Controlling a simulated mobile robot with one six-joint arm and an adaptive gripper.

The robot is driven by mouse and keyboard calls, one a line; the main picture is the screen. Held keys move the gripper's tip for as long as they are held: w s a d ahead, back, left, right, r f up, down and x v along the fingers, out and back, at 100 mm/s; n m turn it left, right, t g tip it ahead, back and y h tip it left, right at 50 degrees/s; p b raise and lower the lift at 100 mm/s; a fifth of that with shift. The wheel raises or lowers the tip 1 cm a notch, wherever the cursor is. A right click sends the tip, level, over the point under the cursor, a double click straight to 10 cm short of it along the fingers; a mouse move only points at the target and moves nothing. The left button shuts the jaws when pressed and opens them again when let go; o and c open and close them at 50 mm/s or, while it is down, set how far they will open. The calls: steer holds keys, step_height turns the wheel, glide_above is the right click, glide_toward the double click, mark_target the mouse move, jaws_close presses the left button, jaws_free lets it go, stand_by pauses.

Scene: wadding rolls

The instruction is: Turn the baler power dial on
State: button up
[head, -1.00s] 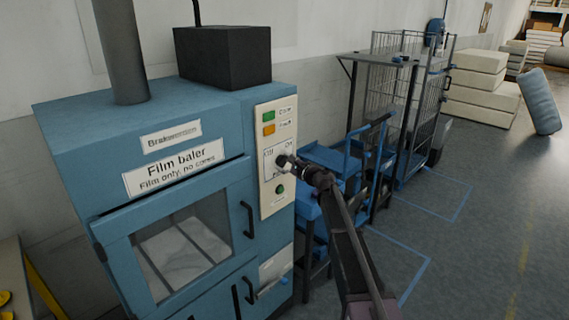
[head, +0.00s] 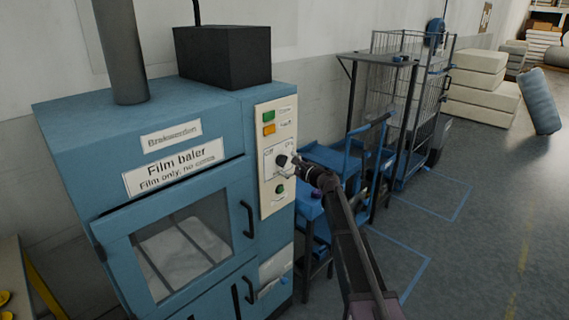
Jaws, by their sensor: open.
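The blue film baler (head: 90,135) stands at the left, with a cream control panel (head: 264,199) on its right front. The panel has a green lamp, an orange lamp and a dial plate (head: 269,160) with small lettering at its upper corners. The dark dial (head: 282,160) sits on this plate, partly covered by my gripper. My gripper (head: 288,161) is at the dial with its jaws open. I cannot tell whether the fingers touch the dial, nor which way it points.
A black box (head: 222,56) and a grey pipe (head: 121,50) are on top of the baler. A blue cart (head: 335,155) and a wire cage trolley (head: 400,90) stand to the right. Floor (head: 470,240) at the right is clear.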

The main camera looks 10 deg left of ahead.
steer(key=v, duration=1)
steer(key=shift+s, duration=0.2)
steer(key=s+d+f+n+g+h+p, duration=0.1)
steer(key=s+d+f+n+g+h, duration=0.1)
steer(key=s+f+n, duration=0.3)
steer(key=s+d+f+n+g+h+p, duration=0.1)
steer(key=s+n+g+h, duration=0.15)
steer(key=s, duration=0.45)
steer(key=s+d+f+n+g+h+p, duration=0.1)
steer(key=s+d+f+n+g+h, duration=0.1)
steer(key=s+f+n+g, duration=0.3)
steer(key=s+d+f+n+g+h+p, duration=0.1)
steer(key=s+d+n+h+p, duration=0.2)
steer(key=s+d+h, duration=0.4)
steer(key=s+d+n, duration=0.1)
steer(key=s+d, duration=0.5)
steer(key=s, duration=0.4)
steer(key=shift+d+f+h, duration=0.25)
steer(key=shift+f+h, duration=0.05)
steer(key=shift+h, duration=0.05)
steer(key=shift+s+g, duration=0.1)
steer(key=shift+g, duration=0.15)
